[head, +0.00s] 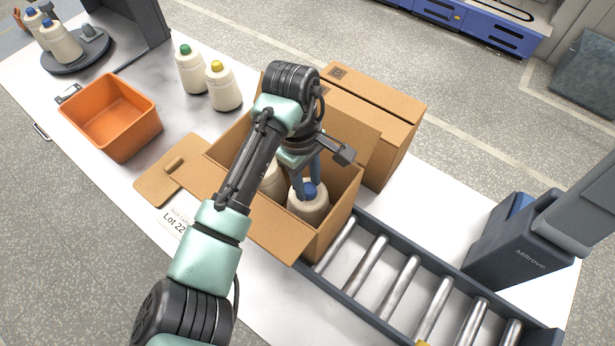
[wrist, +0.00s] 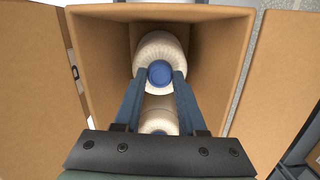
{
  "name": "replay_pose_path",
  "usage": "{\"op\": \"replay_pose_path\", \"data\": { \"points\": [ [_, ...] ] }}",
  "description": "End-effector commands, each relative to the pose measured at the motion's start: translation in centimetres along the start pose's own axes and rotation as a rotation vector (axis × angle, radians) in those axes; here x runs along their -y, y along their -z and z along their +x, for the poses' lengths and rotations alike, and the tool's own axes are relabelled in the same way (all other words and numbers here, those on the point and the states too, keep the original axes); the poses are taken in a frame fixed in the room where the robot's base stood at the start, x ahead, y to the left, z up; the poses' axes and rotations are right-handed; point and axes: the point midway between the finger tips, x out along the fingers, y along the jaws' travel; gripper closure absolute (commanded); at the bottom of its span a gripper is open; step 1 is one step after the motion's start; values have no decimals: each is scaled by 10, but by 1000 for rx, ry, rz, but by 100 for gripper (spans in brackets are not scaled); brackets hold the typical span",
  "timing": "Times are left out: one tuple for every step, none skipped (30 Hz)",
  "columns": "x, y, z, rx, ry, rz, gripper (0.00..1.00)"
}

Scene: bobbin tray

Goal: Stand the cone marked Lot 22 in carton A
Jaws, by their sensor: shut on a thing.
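An open cardboard carton (head: 330,232) stands at the near end of the roller conveyor; no letter A is readable on it. My gripper (head: 308,182) reaches down into it, shut on the blue top of a cream cone (head: 308,208). In the wrist view the blue top (wrist: 160,74) sits between my fingertips. This cone looks roughly upright inside the carton; whether its base touches the floor I cannot tell. A second pale cone (wrist: 158,115) is beside it in the carton, partly hidden by my gripper. A paper reading Lot 22 (head: 174,222) lies on the table; no lot mark shows on the held cone.
A closed carton (head: 398,150) stands right behind the open one. Cones with green (head: 190,72) and yellow (head: 222,88) tops stand on the table near an orange bin (head: 122,142). Blue-topped cones stand on a dark round stand (head: 75,66). Carton flaps spread outward.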

Motion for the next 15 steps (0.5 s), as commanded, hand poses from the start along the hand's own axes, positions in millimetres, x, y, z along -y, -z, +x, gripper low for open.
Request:
{"op": "replay_pose_path", "data": {
  "points": [
    [0,0,-1,-1,-1,0,100],
    [0,0,-1,0,-1,0,100],
    [0,0,-1,0,-1,0,100],
    [0,0,-1,0,-1,0,100],
    [0,0,-1,0,-1,0,54],
    [0,0,-1,0,-1,0,47],
    [0,0,-1,0,-1,0,42],
    [0,0,-1,0,-1,0,36],
    [0,0,-1,0,-1,0,29],
    [0,0,-1,0,-1,0,25],
    [0,0,-1,0,-1,0,25],
    [0,0,-1,0,-1,0,25],
    [0,0,-1,0,-1,0,25],
    [0,0,-1,0,0,0,25],
    [0,0,-1,0,0,0,25]
  ]
}}
